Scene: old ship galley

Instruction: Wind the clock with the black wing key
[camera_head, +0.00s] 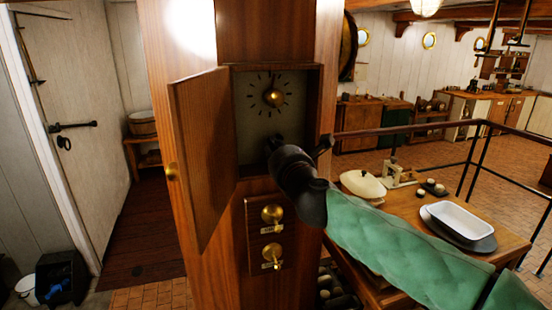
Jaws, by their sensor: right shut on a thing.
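The clock is set in a recess of a tall wooden case, with a pale dial (255,90) and a brass centre (274,97). Its wooden door (205,150) stands open to the left. My right gripper (273,145) reaches in from the right, its tip at the lower part of the recess, below the dial's centre. It is shut on a dark thing, most likely the black wing key, which I cannot tell apart from the dark fingers. Whether the key sits in the clock is hidden. My left gripper is not in view.
Two brass knobs with labels, an upper one (272,214) and a lower one (272,252), stick out below the recess. A wooden table (408,210) at right holds a lidded dish (363,184) and a white tray (462,219). A black railing (470,160) stands behind it.

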